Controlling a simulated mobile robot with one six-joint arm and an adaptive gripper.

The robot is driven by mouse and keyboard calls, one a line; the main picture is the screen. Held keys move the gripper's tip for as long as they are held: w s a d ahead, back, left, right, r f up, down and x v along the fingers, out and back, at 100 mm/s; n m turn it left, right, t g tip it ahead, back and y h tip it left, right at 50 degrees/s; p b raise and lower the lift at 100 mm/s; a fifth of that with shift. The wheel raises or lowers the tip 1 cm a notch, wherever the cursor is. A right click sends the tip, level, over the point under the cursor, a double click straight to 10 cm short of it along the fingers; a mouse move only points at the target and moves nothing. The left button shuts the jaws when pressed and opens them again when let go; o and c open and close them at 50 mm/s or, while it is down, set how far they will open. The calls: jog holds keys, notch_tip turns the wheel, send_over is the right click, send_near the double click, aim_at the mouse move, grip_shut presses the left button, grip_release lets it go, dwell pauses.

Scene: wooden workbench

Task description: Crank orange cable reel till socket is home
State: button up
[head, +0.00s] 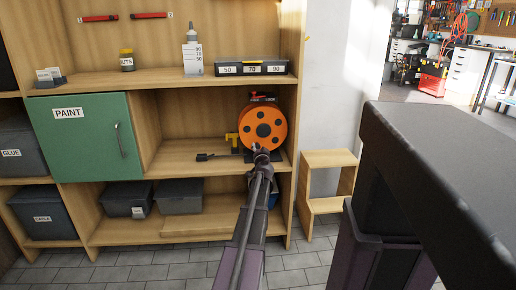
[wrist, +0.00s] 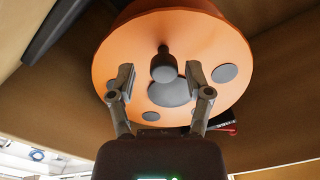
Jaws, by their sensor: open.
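The orange cable reel (head: 264,127) stands on the middle shelf at its right end, its round face with dark spots towards me. It fills the upper wrist view (wrist: 215,45). A dark crank knob (wrist: 163,66) sticks out from its face. My gripper (wrist: 161,82) is open, one finger on each side of the knob, with gaps visible; I cannot tell whether either touches it. In the head view my arm hides the reel's lower edge.
A green PAINT door (head: 85,138) closes the compartment on the left. A labelled black case (head: 251,68) sits on the shelf above the reel. Dark bins (head: 180,197) stand below. The middle shelf is bare between the door and the black piece.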

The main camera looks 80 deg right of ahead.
jog(key=v, duration=0.9)
jog(key=shift+a, duration=0.3)
jog(key=shift+m, duration=0.3)
jog(key=m, duration=0.9)
jog(key=a+m, duration=0.1)
jog(key=m, duration=1.7)
jog(key=shift+s+a+r, duration=0.1)
jog(key=shift+a+r, duration=0.05)
jog(key=shift+a, duration=0.25)
jog(key=shift+d, duration=0.2)
jog(key=x, duration=1.3)
jog(key=shift+d, duration=0.25)
